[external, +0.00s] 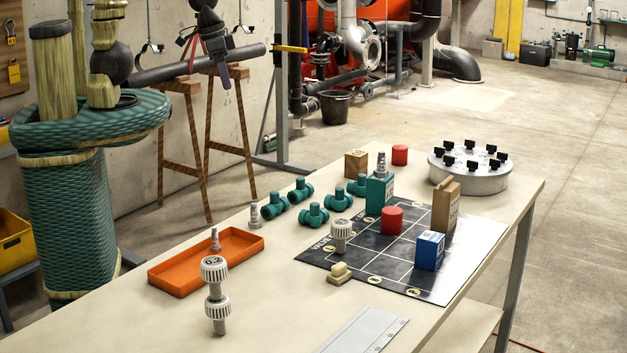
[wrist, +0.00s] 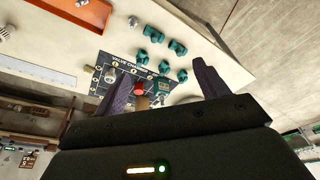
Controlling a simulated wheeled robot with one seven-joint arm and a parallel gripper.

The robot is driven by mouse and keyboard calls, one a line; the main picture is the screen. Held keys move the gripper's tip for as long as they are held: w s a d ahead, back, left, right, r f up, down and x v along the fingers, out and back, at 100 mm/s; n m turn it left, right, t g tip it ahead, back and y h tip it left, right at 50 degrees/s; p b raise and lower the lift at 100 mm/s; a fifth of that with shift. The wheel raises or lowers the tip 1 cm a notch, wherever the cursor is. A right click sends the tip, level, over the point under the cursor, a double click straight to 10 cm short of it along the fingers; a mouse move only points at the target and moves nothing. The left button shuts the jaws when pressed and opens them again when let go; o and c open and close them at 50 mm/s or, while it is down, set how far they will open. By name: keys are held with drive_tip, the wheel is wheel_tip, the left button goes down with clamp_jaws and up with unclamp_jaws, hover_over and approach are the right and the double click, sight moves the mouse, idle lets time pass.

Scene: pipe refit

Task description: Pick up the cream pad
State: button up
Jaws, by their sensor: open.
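The cream pad (external: 340,273) is a small, pale stepped block at the front left edge of the dark valve chart mat (external: 385,262) on the table. My gripper (external: 205,62) is up in the air at the upper left, beyond the table and well away from the pad. Its two purple fingers are apart and nothing is between them; they also frame the lower middle of the wrist view (wrist: 160,70).
Around the pad are a white-knobbed fitting (external: 341,236), a red cylinder (external: 392,220), a blue box (external: 430,251) and a grey plate (external: 362,332). An orange tray (external: 205,262) and another knobbed fitting (external: 214,270) stand left. Teal valves (external: 313,214) stand behind.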

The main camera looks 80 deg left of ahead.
drive_tip(key=shift+c, duration=1.4)
drive_tip(key=w+d+f+m+t+h+b, duration=0.1)
drive_tip(key=w+d+f+m+t+b, duration=0.25)
drive_tip(key=w+f+m+b, duration=0.45)
drive_tip(key=w+d+f+m+t+b, duration=0.4)
drive_tip(key=w+f+m, duration=0.4)
drive_tip(key=f+m, duration=0.55)
drive_tip(key=s+d+f+m+h+b, duration=0.1)
drive_tip(key=d+f+m+h+b, duration=0.1)
drive_tip(key=d+m, duration=0.5)
drive_tip(key=s+d+f+m+g+h+b, duration=0.1)
drive_tip(key=d+f+m+h+b, duration=0.2)
drive_tip(key=d+m, duration=0.3)
drive_tip(key=s+d+f+m+g+h+b, duration=0.1)
drive_tip(key=d+f+m+h+b, duration=0.1)
drive_tip(key=d+m, duration=0.5)
drive_tip(key=shift+s+d+f+m+h+b, duration=0.1)
drive_tip(key=shift+m+h+b, duration=0.25)
drive_tip(key=shift+m, duration=0.65)
drive_tip(key=shift+s+d+f+m+h+b, duration=0.1)
drive_tip(key=shift+f+m+h+b, duration=0.1)
drive_tip(key=shift+m+h, duration=0.6)
drive_tip(key=shift+s+d+f+m+h+b, duration=0.1)
drive_tip(key=shift+m+h+b, duration=0.15)
drive_tip(key=shift+m, duration=0.9)
drive_tip(key=shift+s+d+r, duration=0.15)
drive_tip(key=shift+d, duration=0.05)
drive_tip(key=shift+m, duration=0.3)
